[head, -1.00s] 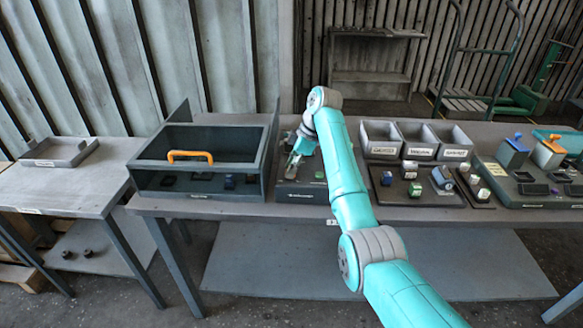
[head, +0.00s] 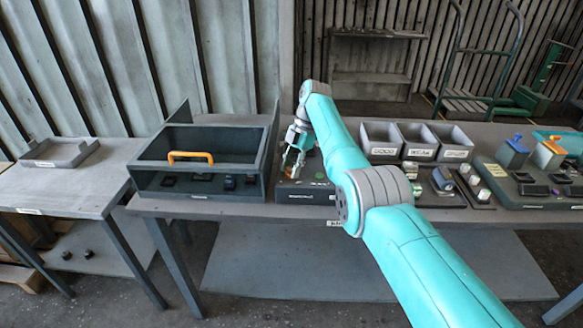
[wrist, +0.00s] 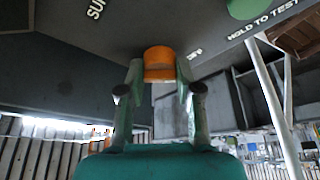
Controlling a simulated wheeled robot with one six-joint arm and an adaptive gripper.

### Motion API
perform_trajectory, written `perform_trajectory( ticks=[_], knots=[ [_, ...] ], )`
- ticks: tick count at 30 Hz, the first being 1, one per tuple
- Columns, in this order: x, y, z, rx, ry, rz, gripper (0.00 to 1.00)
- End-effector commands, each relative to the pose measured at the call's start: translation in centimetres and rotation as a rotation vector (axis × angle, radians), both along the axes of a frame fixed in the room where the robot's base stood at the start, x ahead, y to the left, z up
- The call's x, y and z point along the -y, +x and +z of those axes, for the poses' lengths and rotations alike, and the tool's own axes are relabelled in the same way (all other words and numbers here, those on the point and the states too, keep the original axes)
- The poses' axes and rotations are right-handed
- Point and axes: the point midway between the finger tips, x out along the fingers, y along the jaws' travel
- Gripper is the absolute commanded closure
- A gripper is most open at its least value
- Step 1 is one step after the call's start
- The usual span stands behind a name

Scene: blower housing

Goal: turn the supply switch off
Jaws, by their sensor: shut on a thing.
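The supply switch, an orange knob (wrist: 159,62), stands out from a dark panel (wrist: 110,40) in the wrist view. Part of a label beginning "SU" shows to its left, and a small label that seems to read "OFF" is to its right. My gripper (wrist: 159,80) has one finger on each side of the knob and is shut on it. In the head view my gripper (head: 293,160) is at the left part of the dark control box (head: 308,196). The knob's exact turn angle is hard to tell.
A green button (wrist: 245,8) by "HOLD TO TEST" lies near the knob. A dark housing with an orange handle (head: 190,156) stands close on the left. Grey bins (head: 417,142) and small parts are on the right. A side table with a tray (head: 60,153) is far left.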

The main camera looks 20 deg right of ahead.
Motion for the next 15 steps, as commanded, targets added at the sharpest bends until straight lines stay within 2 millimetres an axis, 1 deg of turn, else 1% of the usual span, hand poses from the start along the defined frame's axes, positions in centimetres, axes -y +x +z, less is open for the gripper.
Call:
perform_trajectory(
  ticks=[15],
  knots=[
    [0.06, -0.05, -0.16, -0.002, -0.002, 0.046, 1.00]
  ],
)
